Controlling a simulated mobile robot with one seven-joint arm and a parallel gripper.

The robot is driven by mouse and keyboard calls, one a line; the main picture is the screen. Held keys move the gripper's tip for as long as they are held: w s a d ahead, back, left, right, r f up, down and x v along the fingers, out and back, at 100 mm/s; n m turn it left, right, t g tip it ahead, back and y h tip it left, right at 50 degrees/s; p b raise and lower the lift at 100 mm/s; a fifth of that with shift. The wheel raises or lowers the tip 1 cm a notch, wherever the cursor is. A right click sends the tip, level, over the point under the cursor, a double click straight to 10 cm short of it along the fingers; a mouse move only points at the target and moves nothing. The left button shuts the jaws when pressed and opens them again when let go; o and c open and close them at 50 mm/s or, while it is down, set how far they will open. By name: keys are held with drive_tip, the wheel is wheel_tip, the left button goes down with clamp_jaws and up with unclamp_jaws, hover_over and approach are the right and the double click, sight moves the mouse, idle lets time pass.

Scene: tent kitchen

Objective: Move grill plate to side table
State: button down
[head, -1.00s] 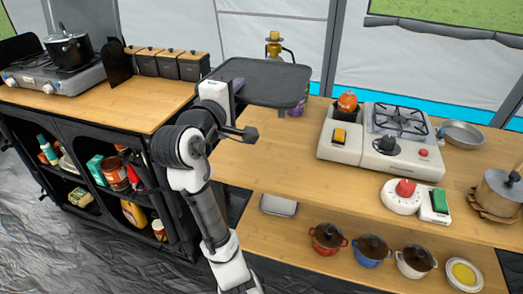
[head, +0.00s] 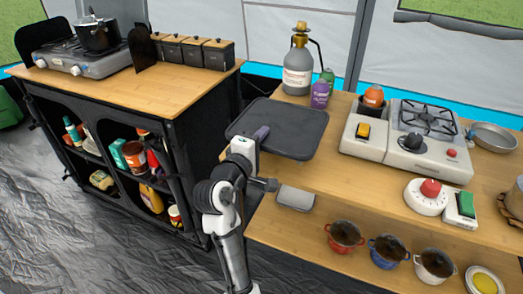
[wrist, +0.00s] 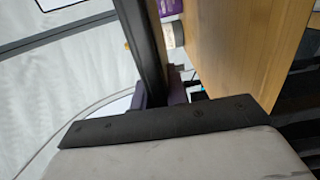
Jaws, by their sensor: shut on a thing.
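The grill plate (head: 290,130) is a dark grey, flat, rounded rectangular plate. It lies roughly level at the left end of the right wooden table (head: 345,180); I cannot tell whether it touches the top. My gripper (head: 261,134) is shut on its near left edge. In the wrist view the plate (wrist: 146,45) shows edge-on as a dark strip between my gripper's fingers (wrist: 160,95), beside the wooden tabletop (wrist: 230,50). Another wooden-topped black cabinet (head: 115,90) stands to the left. I cannot tell which is the side table.
A grey spray bottle (head: 297,75) and a purple bottle (head: 320,95) stand just behind the plate. A white stove (head: 405,140) is to its right. Canisters (head: 195,52) and a stove (head: 75,62) with a pot occupy the left cabinet's back; its front is clear. Pots sit on the lower shelf.

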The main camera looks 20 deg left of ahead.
drive_tip(key=shift+f, duration=1.7)
drive_tip(key=shift+f, duration=0.15)
drive_tip(key=c, duration=1.8)
unclamp_jaws()
drive_tip(key=shift+f, duration=0.15)
drive_tip(key=o, duration=0.4)
